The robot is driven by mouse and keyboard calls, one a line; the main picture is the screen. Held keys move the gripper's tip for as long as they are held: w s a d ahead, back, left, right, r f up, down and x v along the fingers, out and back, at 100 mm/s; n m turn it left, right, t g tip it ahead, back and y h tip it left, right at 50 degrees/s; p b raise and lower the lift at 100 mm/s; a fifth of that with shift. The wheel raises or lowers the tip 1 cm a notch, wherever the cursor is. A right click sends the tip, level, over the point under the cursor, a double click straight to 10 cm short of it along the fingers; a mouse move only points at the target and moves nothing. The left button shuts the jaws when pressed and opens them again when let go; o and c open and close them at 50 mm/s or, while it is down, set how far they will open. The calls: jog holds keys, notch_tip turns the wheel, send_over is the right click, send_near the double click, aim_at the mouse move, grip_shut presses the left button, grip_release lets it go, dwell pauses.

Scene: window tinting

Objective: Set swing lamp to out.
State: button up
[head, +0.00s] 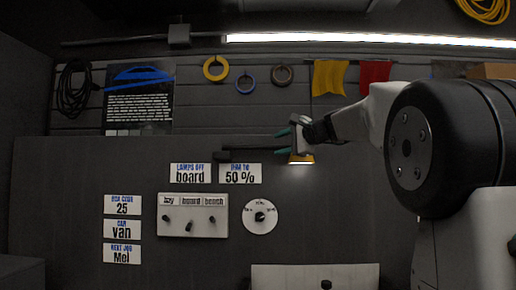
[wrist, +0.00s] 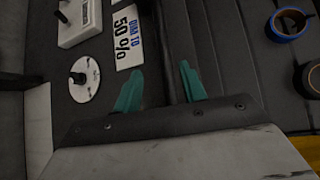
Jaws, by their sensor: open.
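The swing lamp (head: 301,158) shows in the head view as a small lit yellow head at the right end of a dark horizontal arm (head: 262,151).
Below left are a white switch box (head: 193,227) labelled bay, board and bench, and a round dial (head: 260,217). Cards hang around them. Tape rolls (head: 216,68) and yellow and red cloths (head: 329,77) hang above. A pale ledge (head: 300,276) is at the bottom.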

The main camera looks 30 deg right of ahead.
aim_at(266, 147)
jog(key=x, duration=0.7)
jog(key=shift+w+d+r, duration=0.2)
jog(key=shift+w+r, duration=0.05)
jog(key=shift+w, duration=0.2)
jog(key=shift+c, duration=0.2)
jog(key=shift+s, duration=0.1)
grip_shut()
